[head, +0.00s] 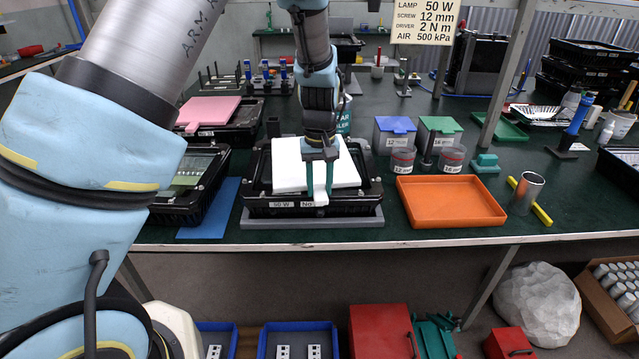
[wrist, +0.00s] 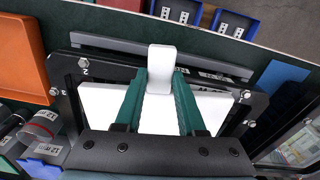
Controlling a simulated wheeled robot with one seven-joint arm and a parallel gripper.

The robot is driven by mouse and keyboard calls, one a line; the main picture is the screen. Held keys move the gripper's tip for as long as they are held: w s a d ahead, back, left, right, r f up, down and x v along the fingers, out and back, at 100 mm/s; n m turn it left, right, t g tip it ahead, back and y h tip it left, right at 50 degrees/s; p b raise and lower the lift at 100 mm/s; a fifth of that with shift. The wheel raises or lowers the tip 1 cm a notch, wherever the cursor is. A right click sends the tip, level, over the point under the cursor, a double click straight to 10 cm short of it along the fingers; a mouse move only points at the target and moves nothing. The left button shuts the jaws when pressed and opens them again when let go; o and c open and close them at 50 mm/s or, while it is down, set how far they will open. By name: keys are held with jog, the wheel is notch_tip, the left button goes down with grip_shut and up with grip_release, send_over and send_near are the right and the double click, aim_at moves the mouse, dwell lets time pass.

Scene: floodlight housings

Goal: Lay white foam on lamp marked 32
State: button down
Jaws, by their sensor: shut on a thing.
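The white foam (head: 290,172) is a flat sheet over the black lamp housing (head: 262,211) in the middle of the bench. Its edges show inside the housing frame (wrist: 68,92) in the wrist view. I cannot tell whether it rests fully or sits slightly raised. My gripper (head: 320,190) points down at the front edge, its green fingers shut on a white tab of the foam (wrist: 161,60). The housing's front label reads "50 W" and "No"; the number is hidden behind the tab and fingers.
An orange tray (head: 450,202) lies to the right, with labelled cups and bins behind it. Another lamp housing (head: 188,205) and a blue mat (head: 212,212) are at left. A pink sheet (head: 208,111) lies on a housing behind. The bench's front edge is close.

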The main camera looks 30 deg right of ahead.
jog(key=shift+c, duration=2.1)
grip_release()
jog(key=shift+r, duration=0.1)
notch_tip(320, 180, up, 11)
jog(key=b, duration=0.2)
jog(key=w+a+n, duration=0.1)
jog(key=w+a, duration=0.2)
jog(key=a, duration=1.5)
jog(key=s+a+f, duration=0.1)
jog(key=s+a, duration=0.2)
jog(key=a, duration=0.5)
jog(key=s+a+f+n+t, duration=0.1)
jog(key=s+a, duration=0.2)
jog(key=a, duration=0.6)
jog(key=shift+f, duration=0.15)
